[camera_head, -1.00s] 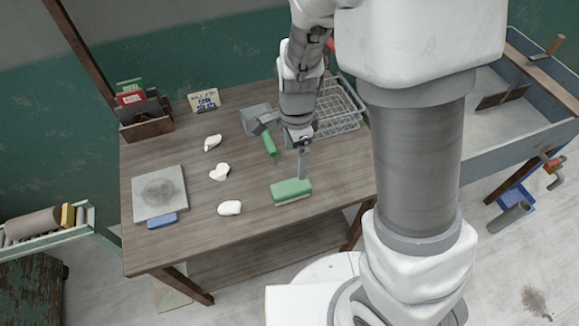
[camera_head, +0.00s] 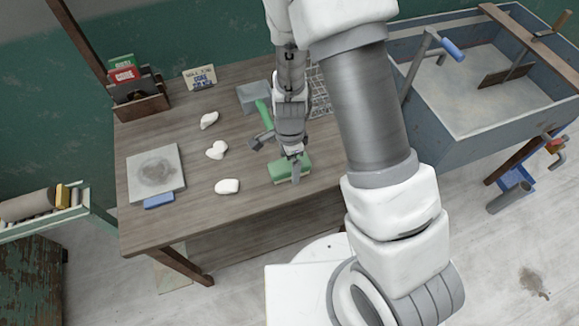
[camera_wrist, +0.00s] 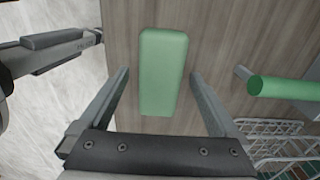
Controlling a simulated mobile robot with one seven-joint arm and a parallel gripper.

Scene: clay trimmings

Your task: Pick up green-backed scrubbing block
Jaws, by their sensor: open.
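The green-backed scrubbing block (camera_head: 281,167) lies on the wooden table near its front right, green side up, with a pale underside edge. My gripper (camera_head: 276,160) is over the block in the head view and hides part of it. In the wrist view the block (camera_wrist: 162,70) lies upright in the picture, ahead of and between the two fingers of my gripper (camera_wrist: 160,78). The fingers are open, with one on each side of the block's near end and nothing held. Whether the fingertips are at the block's height I cannot tell.
A green cylindrical handle (camera_wrist: 284,87) and a wire basket (camera_wrist: 290,140) are right of the fingers in the wrist view. White clay lumps (camera_head: 227,186), a grey slab (camera_head: 140,182) and a blue block (camera_head: 159,201) lie to the left. A trough (camera_head: 425,108) stands right.

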